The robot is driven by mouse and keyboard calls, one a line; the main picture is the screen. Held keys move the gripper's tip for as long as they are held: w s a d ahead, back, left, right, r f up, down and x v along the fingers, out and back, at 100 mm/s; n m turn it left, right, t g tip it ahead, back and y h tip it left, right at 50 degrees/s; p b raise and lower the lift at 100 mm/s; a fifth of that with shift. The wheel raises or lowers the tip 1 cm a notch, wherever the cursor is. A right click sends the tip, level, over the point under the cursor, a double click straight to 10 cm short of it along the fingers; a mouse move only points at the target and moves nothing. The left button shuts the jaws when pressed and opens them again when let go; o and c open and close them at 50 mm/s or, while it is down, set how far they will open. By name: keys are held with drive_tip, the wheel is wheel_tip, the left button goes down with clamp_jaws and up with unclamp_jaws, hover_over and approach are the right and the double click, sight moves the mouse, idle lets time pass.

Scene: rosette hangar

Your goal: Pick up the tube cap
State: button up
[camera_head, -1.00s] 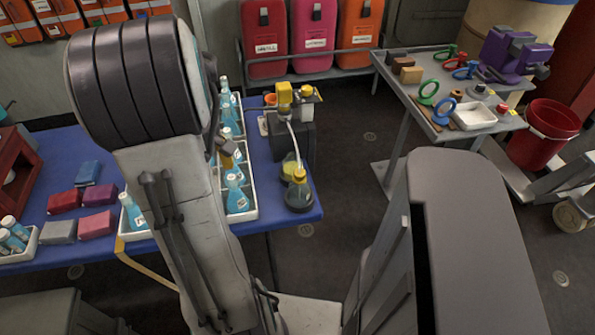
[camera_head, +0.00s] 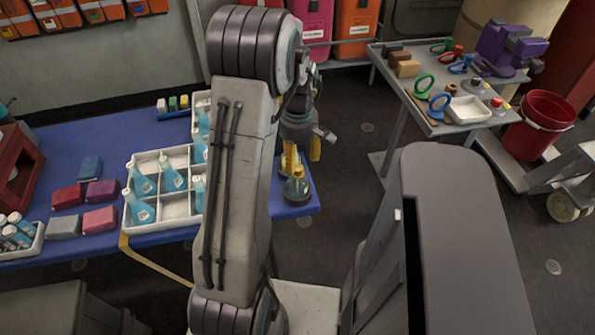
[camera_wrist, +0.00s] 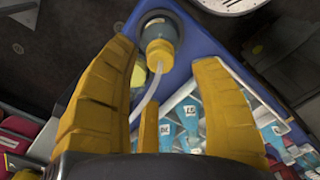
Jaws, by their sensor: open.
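The tube cap (camera_wrist: 160,56) is yellow, with a pale tube running from it, and sits on a dark-based flask (camera_wrist: 158,25). In the wrist view it shows between and beyond the fingertips of my gripper (camera_wrist: 164,62), with no clear contact. The same flask (camera_head: 297,190) stands at the right front edge of the blue table in the head view. My gripper (camera_head: 303,158) is open and empty, pointing down just above it. The cap is mostly hidden by the fingers in the head view.
A white divided crate (camera_head: 128,212) with blue bottles stands left of my arm on the blue table (camera_head: 110,145). A yellow flask (camera_wrist: 138,73) is partly hidden by a finger in the wrist view. A grey side table (camera_head: 420,112) holds rings and a tray. Dark floor lies between the tables.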

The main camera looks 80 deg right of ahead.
sight(298, 167)
drive_tip(key=shift+f, duration=2.35)
drive_tip(key=shift+o, duration=0.2)
drive_tip(key=c, duration=1)
